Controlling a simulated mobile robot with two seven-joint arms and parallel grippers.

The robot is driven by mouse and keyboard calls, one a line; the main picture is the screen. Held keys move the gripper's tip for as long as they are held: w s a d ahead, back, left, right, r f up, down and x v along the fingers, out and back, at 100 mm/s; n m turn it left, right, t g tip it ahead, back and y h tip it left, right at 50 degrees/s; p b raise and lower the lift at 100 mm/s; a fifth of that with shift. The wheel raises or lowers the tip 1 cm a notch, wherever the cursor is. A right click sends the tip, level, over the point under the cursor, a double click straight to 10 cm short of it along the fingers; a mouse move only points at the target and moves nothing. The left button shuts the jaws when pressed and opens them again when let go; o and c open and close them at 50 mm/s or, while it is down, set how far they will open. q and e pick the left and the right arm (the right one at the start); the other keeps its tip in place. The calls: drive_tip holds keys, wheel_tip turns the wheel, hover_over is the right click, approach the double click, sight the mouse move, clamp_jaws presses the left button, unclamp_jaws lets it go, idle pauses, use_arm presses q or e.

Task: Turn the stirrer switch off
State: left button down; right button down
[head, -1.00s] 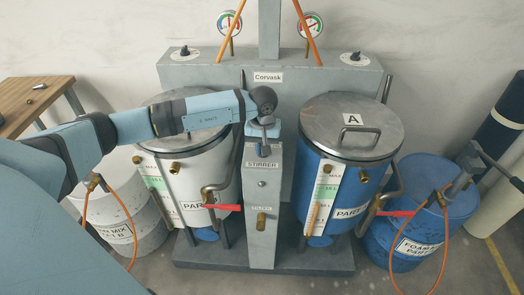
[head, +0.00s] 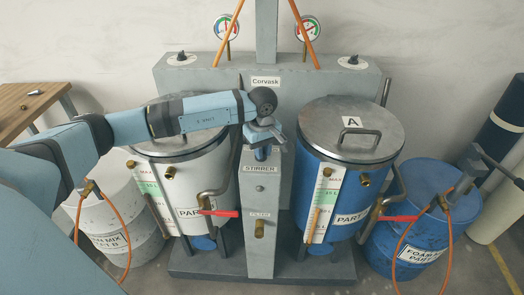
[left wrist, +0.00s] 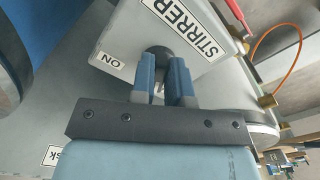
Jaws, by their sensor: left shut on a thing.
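The stirrer switch is a dark round knob (left wrist: 158,53) on the sloped top of the grey central post, seen in the left wrist view. The "STIRRER" label (left wrist: 188,27) is beside it, and an "ON" label (left wrist: 113,60) is on its other side. My left gripper (left wrist: 163,77) has its blue fingers on either side of the knob, shut on it. In the head view the left gripper (head: 263,150) is above the post's top, over the "STIRRER" label (head: 260,169), and hides the knob. The knob's pointer direction cannot be made out. My right gripper is not in view.
A white tank (head: 190,185) stands left of the post and a blue tank (head: 335,185) with a steel lid stands right. Red valve handles (head: 400,218) stick out low. Drums with orange hoses stand at both sides. A wooden table (head: 25,105) is at the left.

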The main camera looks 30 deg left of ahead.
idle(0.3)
use_arm(q)
drive_tip(key=c, duration=1.1)
unclamp_jaws()
wheel_tip(320, 180, up, 14)
drive_tip(key=shift+f, duration=0.1)
